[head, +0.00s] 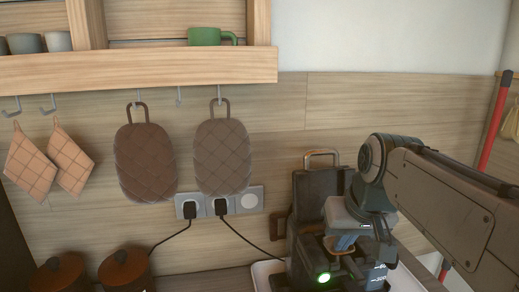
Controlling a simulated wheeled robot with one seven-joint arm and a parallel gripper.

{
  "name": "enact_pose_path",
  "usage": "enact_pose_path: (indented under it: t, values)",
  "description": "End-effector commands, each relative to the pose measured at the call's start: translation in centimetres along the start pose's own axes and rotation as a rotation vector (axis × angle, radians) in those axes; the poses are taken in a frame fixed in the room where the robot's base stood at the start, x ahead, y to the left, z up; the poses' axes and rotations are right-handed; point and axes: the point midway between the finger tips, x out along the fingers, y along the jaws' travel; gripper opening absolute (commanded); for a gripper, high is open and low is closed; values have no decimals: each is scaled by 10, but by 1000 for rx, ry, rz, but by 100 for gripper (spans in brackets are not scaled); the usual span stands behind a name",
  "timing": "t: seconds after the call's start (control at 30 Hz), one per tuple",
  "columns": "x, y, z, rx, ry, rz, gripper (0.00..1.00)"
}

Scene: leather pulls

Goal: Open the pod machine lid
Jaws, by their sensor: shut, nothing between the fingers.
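The pod machine (306,212) is a dark, boxy appliance at the lower right of the head view, close to the wall. A tan looped handle (322,152) stands up at its top, and a brown pull shows at its left side. A green light glows low on its front. My gripper (345,246) is in front of the machine's right part, pointing down, with its fingers shut and empty. My wrist and gripper hide much of the machine's front and right side. I cannot tell how far the lid is raised or whether my fingers touch it.
A white tray (262,274) edge shows under the machine. Two brown lidded pots (124,270) stand at the lower left. Black plugs and cords (232,231) run from the wall socket. Quilted mitts (221,158) hang above, under a wooden shelf (140,69). A red pole (493,125) stands at right.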

Motion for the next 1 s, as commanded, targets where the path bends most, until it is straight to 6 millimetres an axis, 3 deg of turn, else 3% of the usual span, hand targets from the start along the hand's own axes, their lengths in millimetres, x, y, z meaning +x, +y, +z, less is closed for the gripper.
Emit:
enact_pose_path:
  t: [0.03,0.2,0.3,0.43,0.47,0.53,0.67,0.8,1.0]
  values:
    - [13,-1,20,5,-19,9,0]
    - [53,-4,80,13,-68,41,0]
    - [70,-5,110,17,-91,57,0]
    - [85,-4,135,17,-110,73,0]
    - [87,-3,138,18,-112,76,3]
    - [89,-2,142,18,-115,79,22]
    - [76,-3,124,15,-115,79,58]
    - [46,-7,78,6,-110,73,97]
    - [5,-8,8,-16,-92,64,100]
